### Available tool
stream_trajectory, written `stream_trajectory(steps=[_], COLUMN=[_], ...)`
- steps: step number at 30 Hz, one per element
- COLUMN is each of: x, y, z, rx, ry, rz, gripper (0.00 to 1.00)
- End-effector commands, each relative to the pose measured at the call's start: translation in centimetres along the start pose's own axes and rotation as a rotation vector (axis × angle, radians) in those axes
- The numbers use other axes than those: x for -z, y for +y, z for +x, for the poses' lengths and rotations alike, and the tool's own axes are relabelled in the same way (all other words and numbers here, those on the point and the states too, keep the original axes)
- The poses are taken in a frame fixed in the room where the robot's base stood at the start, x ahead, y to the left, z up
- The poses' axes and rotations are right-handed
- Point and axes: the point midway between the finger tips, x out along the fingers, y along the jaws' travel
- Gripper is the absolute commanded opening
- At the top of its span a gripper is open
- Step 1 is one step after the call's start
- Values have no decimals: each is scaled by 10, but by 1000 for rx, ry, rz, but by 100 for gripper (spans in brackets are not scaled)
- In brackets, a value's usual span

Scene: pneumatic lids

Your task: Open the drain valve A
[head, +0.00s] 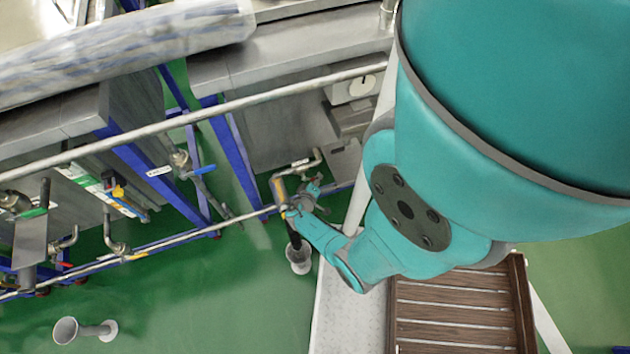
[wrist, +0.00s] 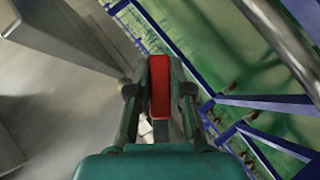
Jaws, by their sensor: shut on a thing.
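In the wrist view a red valve handle (wrist: 160,86) stands upright in the picture, between the two fingers of my gripper (wrist: 160,75). The fingers are shut on it. In the head view my gripper (head: 296,200) is far off and small, at the end of the teal arm. It is beside a short pipe with a bend (head: 300,162), close to a metal frame. The red handle cannot be made out there. The valve body and any letter label are hidden or too small to read.
A valve with a blue lever (head: 202,171) sits to the left of my gripper. A long steel rail (head: 200,117) crosses the view above. A floor drain funnel (head: 299,258) stands just below my gripper. Slatted wooden boards (head: 455,312) lie at the lower right. Green floor (head: 220,310) is open at lower left.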

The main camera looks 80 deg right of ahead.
Motion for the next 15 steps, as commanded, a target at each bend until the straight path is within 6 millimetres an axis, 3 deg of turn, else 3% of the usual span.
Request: stream_trajectory(steps=[8, 9, 12, 15], x=[0, 0, 0, 0], y=[0, 0, 0, 0], z=[0, 0, 0, 0], rx=[-4, -4, -4, -4], ry=[0, 0, 0, 0], rz=[-4, -4, -3, -3], gripper=[0, 24, 46, 46])
